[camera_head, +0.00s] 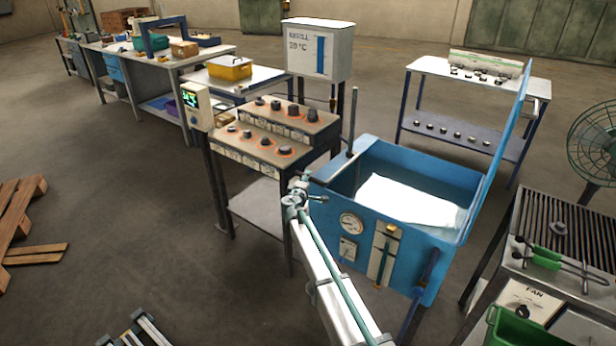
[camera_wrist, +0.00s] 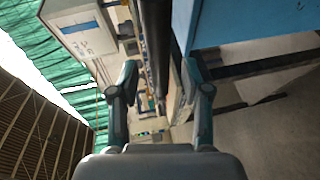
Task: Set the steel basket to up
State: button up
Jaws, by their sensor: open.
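The blue tank (camera_head: 400,250) stands right of centre with its lid (camera_head: 497,140) raised. A pale, bright surface (camera_head: 410,200) shows inside it; I cannot make out a steel basket there. A dark upright rod (camera_head: 351,122) stands at the tank's left rear corner. My gripper (camera_head: 300,187) is by the tank's left front corner, over the gap beside the stepped rack. In the wrist view my gripper (camera_wrist: 162,80) is open, its fingers apart. A dark post (camera_wrist: 155,40) shows between and beyond the fingers; I cannot tell the distance. Blue tank wall (camera_wrist: 250,25) is at the upper right.
The stepped rack (camera_head: 270,135) with dark round pieces stands close left of my gripper. The tank front carries a gauge (camera_head: 350,223) and a slotted plate (camera_head: 383,255). A grill table (camera_head: 560,230) stands at right. Open floor (camera_head: 130,230) lies at left.

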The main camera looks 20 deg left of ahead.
jog(key=shift+x, duration=1.3)
grip_shut()
